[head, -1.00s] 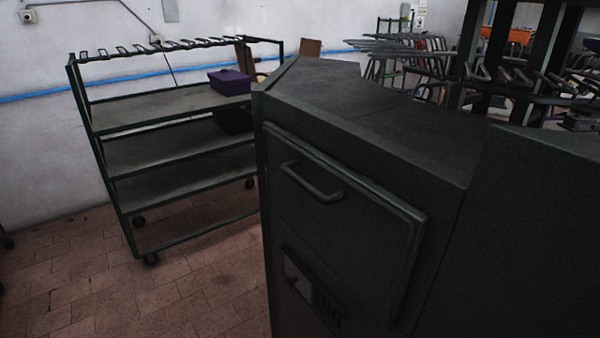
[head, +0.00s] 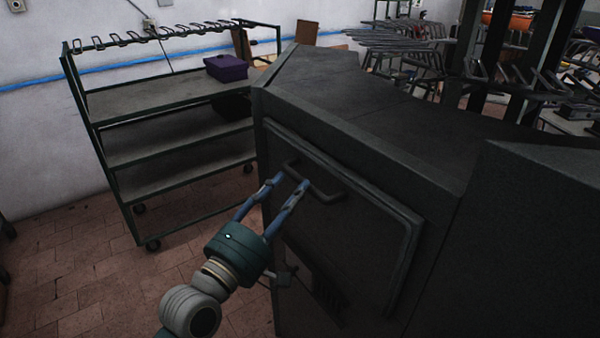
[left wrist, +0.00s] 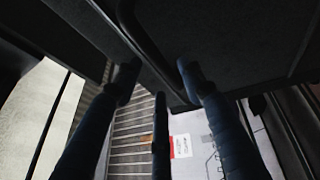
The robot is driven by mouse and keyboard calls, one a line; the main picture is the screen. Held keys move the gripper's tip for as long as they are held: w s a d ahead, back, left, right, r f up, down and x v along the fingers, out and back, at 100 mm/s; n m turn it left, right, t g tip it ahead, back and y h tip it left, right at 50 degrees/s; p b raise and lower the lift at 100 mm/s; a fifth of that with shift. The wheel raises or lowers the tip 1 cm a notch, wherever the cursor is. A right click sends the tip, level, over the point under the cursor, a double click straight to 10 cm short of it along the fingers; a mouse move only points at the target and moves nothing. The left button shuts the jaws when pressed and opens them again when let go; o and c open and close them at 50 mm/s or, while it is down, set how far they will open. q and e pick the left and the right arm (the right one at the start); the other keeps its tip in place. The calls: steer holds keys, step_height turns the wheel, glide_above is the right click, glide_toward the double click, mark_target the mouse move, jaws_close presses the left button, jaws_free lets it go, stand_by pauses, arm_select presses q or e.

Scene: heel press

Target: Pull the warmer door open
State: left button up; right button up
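The warmer door (head: 350,215) is a dark panel on the front of the dark grey cabinet, and it looks shut. Its bar handle (head: 325,191) runs across the upper part of the door. My left gripper (head: 290,182) is in front of the handle's left end with its fingers spread. In the left wrist view, the open fingers (left wrist: 158,78) point toward the dark handle bar (left wrist: 138,38), which passes near the fingertips. I cannot tell whether they touch it. My right gripper is not in view.
A green-framed shelf cart (head: 165,105) with a purple box (head: 226,68) stands left of the cabinet. A control panel with a label (left wrist: 195,145) lies below the door. Metal racks (head: 400,45) stand behind. Tiled floor (head: 195,225) is clear between cart and cabinet.

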mark_target(298, 181)
arm_select(q)
steer(key=shift+p+x, duration=0.45)
steer(key=shift+x, duration=1.85)
steer(key=shift+c, duration=0.2)
jaws_close()
